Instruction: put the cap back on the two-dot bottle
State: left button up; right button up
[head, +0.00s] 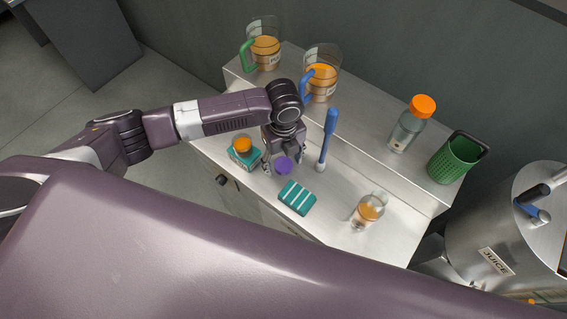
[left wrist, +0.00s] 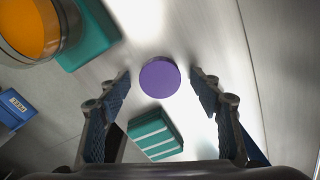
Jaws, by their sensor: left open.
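A purple round cap (head: 283,165) lies on the lower counter. In the left wrist view the purple cap (left wrist: 160,79) is a flat disc centred between my fingertips, with clear gaps on both sides. My left gripper (head: 281,160) is open above it, pointing down; its fingers also show in the left wrist view (left wrist: 160,84). An uncapped clear bottle (head: 368,212) with some orange juice stands upright at the right of the lower counter. Another bottle (head: 405,132) with an orange cap stands on the raised shelf. I cannot make out dots on either bottle. My right gripper is not in view.
A teal striped sponge (head: 297,198) lies near the cap. A teal block (head: 240,162) bearing an orange-filled container (head: 243,146) is left. Two jugs (head: 265,50) (head: 321,80) and a green basket (head: 455,160) occupy the shelf.

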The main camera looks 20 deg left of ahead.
aim_at(284, 164)
pick_arm(q)
jog(key=c, duration=0.9)
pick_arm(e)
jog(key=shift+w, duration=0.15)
pick_arm(q)
jog(key=shift+c, duration=0.2)
jog(key=shift+r, duration=0.1)
notch_tip(284, 164, up, 20)
jog(key=b, duration=0.2)
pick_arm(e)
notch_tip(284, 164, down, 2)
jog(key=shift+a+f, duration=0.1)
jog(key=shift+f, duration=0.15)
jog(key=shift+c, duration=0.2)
